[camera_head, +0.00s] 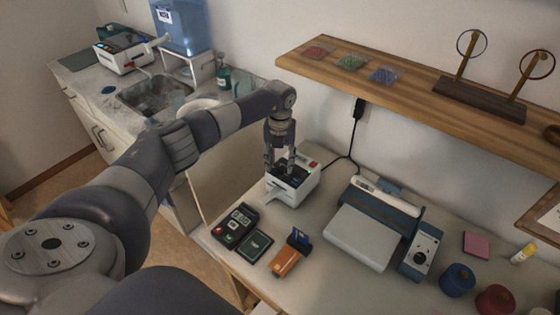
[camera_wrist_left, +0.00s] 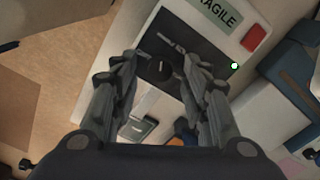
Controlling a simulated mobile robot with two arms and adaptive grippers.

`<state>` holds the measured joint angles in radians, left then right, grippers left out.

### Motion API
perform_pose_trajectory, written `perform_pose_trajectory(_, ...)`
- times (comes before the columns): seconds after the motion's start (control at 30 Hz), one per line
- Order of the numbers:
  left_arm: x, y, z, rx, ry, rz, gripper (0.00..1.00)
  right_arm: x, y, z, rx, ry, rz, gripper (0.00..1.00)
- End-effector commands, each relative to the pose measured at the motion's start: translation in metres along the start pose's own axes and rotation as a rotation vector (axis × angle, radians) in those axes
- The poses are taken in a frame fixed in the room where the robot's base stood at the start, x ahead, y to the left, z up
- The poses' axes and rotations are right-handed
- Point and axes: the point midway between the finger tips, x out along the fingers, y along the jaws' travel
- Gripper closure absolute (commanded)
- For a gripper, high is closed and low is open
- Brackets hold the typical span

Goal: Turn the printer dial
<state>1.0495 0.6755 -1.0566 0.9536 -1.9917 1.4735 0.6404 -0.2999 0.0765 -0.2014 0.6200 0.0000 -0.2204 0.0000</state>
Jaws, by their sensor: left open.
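A white box-shaped printer (camera_head: 291,193) with a dark top panel stands on the table near the wall. In the left wrist view the printer (camera_wrist_left: 142,42) shows a "FRAGILE" label (camera_wrist_left: 217,12), a red button (camera_wrist_left: 253,39) and a small green light (camera_wrist_left: 234,66). A round black dial (camera_wrist_left: 159,71) sits on its dark panel. My left gripper (camera_head: 281,163) points down over the printer. In the wrist view its open fingers (camera_wrist_left: 163,66) stand on either side of the dial; I cannot tell whether they touch it. My right gripper is not in view.
A card terminal (camera_head: 236,226), an orange device (camera_head: 290,254) and a blue-and-white machine with its own knob (camera_head: 421,249) stand nearby on the table. A wooden shelf (camera_head: 400,86) overhangs behind. Blue and red round containers (camera_head: 457,281) are at the right.

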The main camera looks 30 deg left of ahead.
Motion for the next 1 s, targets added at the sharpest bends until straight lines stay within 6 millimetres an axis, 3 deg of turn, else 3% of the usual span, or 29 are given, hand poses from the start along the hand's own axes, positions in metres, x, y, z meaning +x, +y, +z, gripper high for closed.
perform_pose_trajectory(0.17,0.0116,0.0003,-0.0001,0.001,0.000,0.000,0.58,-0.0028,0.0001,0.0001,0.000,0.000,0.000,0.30)
perform_pose_trajectory(0.43,0.0131,0.0001,0.0000,0.001,-0.001,0.000,0.58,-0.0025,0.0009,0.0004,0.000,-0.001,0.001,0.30)
perform_pose_trajectory(0.6,0.0127,0.0000,0.0000,0.001,-0.001,0.000,0.96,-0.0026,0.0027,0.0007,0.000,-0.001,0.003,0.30)
perform_pose_trajectory(0.63,0.0127,0.0000,0.0000,0.001,-0.001,0.000,1.00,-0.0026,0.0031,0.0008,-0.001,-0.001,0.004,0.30)
perform_pose_trajectory(1.0,0.0133,0.0000,0.0004,0.032,-0.002,-0.001,1.00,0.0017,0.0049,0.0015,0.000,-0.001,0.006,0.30)
